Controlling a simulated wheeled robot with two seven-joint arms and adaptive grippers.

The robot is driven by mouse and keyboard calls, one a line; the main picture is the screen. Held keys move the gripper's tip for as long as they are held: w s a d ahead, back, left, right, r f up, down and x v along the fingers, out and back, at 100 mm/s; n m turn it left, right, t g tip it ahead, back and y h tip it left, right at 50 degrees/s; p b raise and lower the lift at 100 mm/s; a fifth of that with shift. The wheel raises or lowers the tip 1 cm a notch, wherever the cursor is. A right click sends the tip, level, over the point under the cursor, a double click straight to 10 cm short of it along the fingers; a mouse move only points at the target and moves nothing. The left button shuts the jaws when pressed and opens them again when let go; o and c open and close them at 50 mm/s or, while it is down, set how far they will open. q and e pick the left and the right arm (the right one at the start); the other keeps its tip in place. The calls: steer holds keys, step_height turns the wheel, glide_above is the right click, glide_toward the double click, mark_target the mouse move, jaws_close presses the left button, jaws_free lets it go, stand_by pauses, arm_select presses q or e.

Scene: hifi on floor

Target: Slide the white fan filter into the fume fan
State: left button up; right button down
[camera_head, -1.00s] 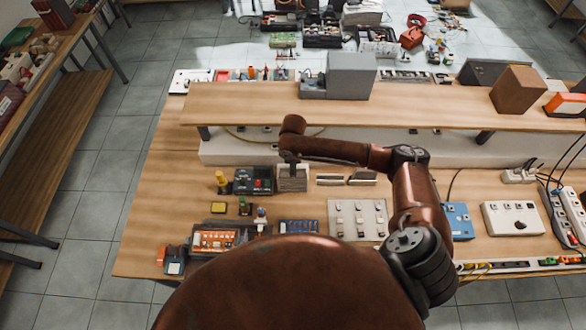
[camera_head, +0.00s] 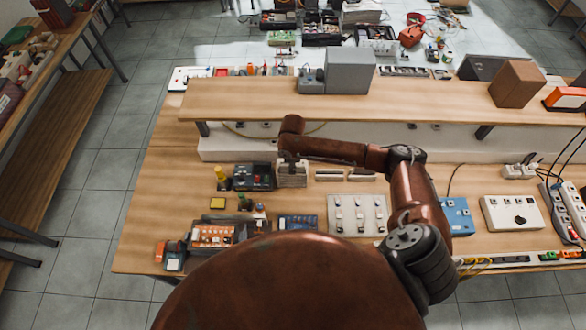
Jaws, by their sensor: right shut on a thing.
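A small pale, boxy unit (camera_head: 293,180), which appears to be the fume fan, stands on the wooden workbench below the shelf. My right gripper (camera_head: 291,166) points down at the top of this unit, at its back left. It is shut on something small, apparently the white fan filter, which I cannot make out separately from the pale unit. Whether the filter is inside the unit or just above it cannot be told. My left gripper is not in view.
A raised wooden shelf (camera_head: 430,100) runs behind my right arm, with a grey box (camera_head: 350,72) on it. A black device (camera_head: 253,177) stands just left of the pale unit. A switch panel (camera_head: 358,214) and pale strips (camera_head: 345,175) lie to its right.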

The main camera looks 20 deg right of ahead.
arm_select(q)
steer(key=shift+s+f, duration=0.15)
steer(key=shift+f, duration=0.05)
arm_select(e)
steer(key=shift+s+a+f, duration=0.25)
steer(key=shift+s+f, duration=0.5)
steer(key=shift+f, duration=0.3)
steer(key=c, duration=2.3)
jaws_free()
steer(key=shift+o, duration=0.7)
steer(key=shift+w+f, duration=0.1)
steer(key=shift+w, duration=0.1)
steer(key=shift+o, duration=0.9)
steer(key=shift+w+f, duration=0.2)
steer(key=shift+w, duration=0.05)
steer(key=shift+o, duration=0.2)
steer(key=shift+w+f, duration=0.1)
steer(key=shift+w, duration=0.1)
steer(key=shift+w+d, duration=0.1)
steer(key=shift+r, duration=0.25)
steer(key=shift+s+r, duration=0.1)
steer(key=shift+s, duration=0.1)
steer(key=shift+w+d, duration=0.15)
